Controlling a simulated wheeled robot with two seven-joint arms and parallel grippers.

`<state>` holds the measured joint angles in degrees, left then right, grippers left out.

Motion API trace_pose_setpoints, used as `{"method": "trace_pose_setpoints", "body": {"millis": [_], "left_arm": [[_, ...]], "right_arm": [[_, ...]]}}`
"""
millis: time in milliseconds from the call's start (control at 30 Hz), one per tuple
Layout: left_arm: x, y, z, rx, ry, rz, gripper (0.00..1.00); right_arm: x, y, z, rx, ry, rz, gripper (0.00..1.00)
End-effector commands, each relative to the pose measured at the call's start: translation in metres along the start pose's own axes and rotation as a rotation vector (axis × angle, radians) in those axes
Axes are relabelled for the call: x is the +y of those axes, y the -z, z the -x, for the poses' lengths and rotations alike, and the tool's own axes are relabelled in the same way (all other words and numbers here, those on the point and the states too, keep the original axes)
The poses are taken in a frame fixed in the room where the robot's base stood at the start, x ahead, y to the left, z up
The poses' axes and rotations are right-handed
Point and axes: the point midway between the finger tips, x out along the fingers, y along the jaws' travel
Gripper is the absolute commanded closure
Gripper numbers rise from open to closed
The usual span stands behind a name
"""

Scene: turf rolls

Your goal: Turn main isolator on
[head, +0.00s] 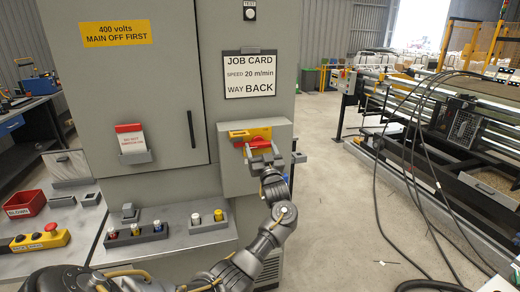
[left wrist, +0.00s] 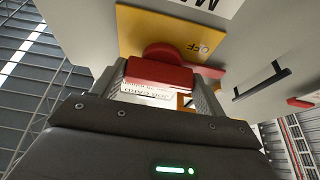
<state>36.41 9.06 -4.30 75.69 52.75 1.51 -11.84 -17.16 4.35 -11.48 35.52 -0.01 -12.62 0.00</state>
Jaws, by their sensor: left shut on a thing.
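The main isolator is a red handle (head: 256,143) on a yellow plate (head: 240,133), on the front of a grey box (head: 230,178) fixed to the cabinet. In the head view the handle lies roughly level. My left gripper (head: 263,153) is at the handle. In the left wrist view the red handle (left wrist: 160,73) sits between the two fingers, which are shut on it. The word OFF shows on the yellow plate (left wrist: 195,40) beside it. The gripper hides part of the handle and plate in the head view. My right gripper is not in view.
The grey cabinet (head: 120,95) carries a "400 volts MAIN OFF FIRST" sign (head: 116,33), a job card (head: 250,74) and a red-topped card in a holder (head: 131,140). A shelf with several coloured knobs lies below. Open floor (head: 330,210) and black cables are to the right.

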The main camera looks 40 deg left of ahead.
Motion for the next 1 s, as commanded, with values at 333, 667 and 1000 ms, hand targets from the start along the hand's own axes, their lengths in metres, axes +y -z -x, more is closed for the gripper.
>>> {"method": "trace_pose_setpoints", "body": {"millis": [333, 667, 1000], "left_arm": [[0.0, 0.002, -0.001, 0.0, -0.021, -0.047, 0.5], [-0.001, 0.006, -0.002, 0.0, -0.112, -0.265, 0.5], [-0.003, 0.008, -0.002, 0.0, -0.237, -0.564, 0.5]], "right_arm": [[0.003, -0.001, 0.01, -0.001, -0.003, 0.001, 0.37], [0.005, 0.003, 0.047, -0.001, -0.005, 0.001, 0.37], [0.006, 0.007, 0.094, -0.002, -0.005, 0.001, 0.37]]}}
